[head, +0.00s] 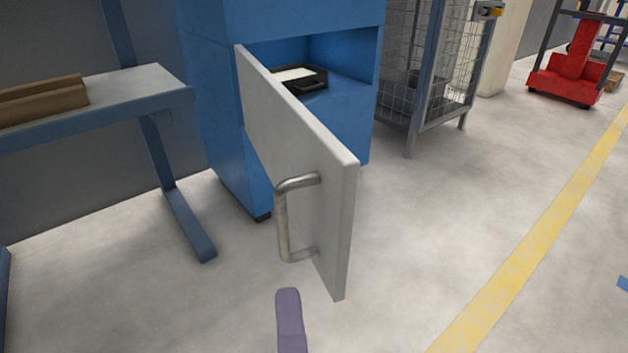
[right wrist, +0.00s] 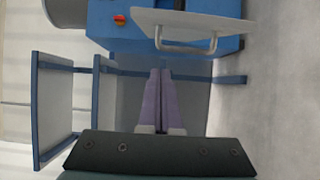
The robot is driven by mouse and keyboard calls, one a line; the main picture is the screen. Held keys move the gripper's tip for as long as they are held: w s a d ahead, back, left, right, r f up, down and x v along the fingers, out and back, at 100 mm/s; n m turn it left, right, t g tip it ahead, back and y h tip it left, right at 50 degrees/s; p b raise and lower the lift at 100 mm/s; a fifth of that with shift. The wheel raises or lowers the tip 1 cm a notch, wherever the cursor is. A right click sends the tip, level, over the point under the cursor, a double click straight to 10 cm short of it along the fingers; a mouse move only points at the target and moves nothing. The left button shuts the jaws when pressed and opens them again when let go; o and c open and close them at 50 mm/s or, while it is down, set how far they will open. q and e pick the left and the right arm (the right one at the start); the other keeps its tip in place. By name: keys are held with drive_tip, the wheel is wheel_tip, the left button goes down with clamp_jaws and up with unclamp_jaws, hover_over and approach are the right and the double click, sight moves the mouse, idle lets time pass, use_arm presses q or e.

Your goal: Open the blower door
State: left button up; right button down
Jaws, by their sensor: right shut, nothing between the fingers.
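The blower door (head: 300,165) is a pale grey panel that stands wide open, swung out from the blue cabinet (head: 220,110). Its curved metal handle (head: 284,220) faces left in the head view. Behind the door the cabinet's opening shows a dark tray (head: 300,80) with a pale top. My right gripper (head: 288,292) is at the bottom of the head view, below the handle and apart from it. In the right wrist view its purple fingers (right wrist: 155,75) are together and empty, with the door (right wrist: 190,22) and handle (right wrist: 185,48) beyond them. My left gripper is out of view.
A blue-framed table (head: 150,85) with a brown box (head: 45,98) stands at the left. A wire mesh cage (head: 430,65) is right of the cabinet. A red cart (head: 572,75) stands at the far right. The floor beside the yellow line (head: 540,240) is clear.

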drive_tip(key=b, duration=0.2)
approach(314, 185)
drive_tip(key=w+a, duration=0.4)
drive_tip(key=shift+a+f, duration=0.1)
drive_tip(key=shift+a, duration=0.2)
drive_tip(key=d, duration=0.2)
drive_tip(key=w+d, duration=0.1)
drive_tip(key=d, duration=0.1)
drive_tip(key=shift+w+p, duration=0.1)
drive_tip(key=shift+p, duration=0.2)
drive_tip(key=shift+a, duration=0.1)
